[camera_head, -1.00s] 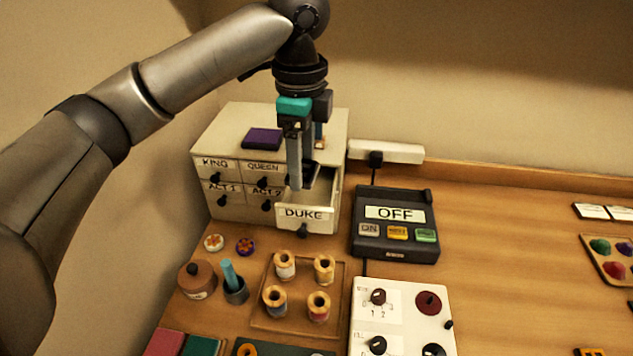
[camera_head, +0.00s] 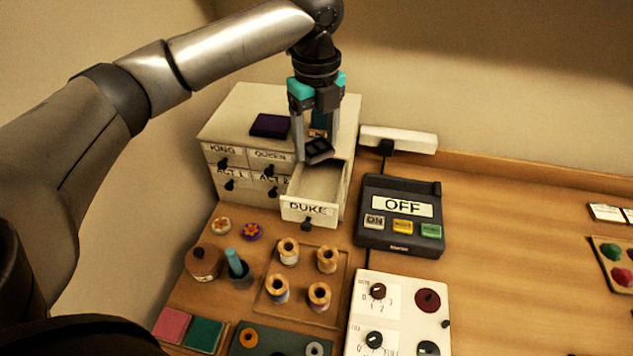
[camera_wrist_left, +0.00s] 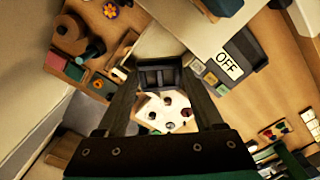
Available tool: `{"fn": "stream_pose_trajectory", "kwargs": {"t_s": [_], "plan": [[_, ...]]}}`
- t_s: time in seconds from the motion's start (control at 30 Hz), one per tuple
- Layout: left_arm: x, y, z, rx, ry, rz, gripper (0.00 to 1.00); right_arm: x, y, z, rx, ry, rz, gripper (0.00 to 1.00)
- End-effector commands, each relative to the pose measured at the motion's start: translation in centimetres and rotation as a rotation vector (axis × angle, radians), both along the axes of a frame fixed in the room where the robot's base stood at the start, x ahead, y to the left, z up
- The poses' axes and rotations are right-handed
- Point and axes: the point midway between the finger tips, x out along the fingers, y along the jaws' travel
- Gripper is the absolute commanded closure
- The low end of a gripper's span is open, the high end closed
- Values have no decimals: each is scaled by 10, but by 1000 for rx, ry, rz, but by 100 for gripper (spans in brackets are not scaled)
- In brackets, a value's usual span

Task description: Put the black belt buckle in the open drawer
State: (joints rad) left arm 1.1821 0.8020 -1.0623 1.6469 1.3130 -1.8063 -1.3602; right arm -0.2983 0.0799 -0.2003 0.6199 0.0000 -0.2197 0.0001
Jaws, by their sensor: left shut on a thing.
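The black belt buckle (camera_head: 318,151) is between the fingertips of my left gripper (camera_head: 315,150), which is shut on it. In the left wrist view the dark buckle (camera_wrist_left: 159,76) shows as a barred frame between the two fingers (camera_wrist_left: 160,80). The open drawer (camera_head: 309,208), labelled DUKE, sticks out of the right side of the white cabinet. In the head view the buckle appears over the back part of this drawer, tilted. Its height above the drawer is hard to tell. The drawer inside looks empty where it shows. My right gripper is not in view.
The cabinet (camera_head: 217,178) has other shut drawers, with a purple item (camera_head: 270,125) on top. A black OFF device (camera_head: 398,240) stands just right of the open drawer. Thread spools on a wooden tray (camera_head: 262,308) stand in front. The table's right half is mostly clear.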

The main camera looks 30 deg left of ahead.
Motion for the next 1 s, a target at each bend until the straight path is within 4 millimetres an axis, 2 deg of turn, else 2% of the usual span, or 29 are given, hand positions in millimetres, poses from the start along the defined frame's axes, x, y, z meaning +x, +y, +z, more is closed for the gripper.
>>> {"fn": "stream_pose_trajectory", "kwargs": {"t_s": [0.03, 0.1, 0.23, 0.47, 0.7, 1.0], "plan": [[-1, 0, -16, 1, 5, 1, 86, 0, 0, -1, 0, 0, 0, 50], [-1, 0, -33, 1, 3, 2, 86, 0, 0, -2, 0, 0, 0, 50], [0, 0, -56, 1, 1, 1, 86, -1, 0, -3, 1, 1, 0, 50], [0, 0, -73, 0, 1, 1, 86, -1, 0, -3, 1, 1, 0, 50], [-1, 0, -107, 0, 2, 2, 86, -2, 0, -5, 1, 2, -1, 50], [0, 0, -110, 0, -1, 2, 86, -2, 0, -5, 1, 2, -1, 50]]}}
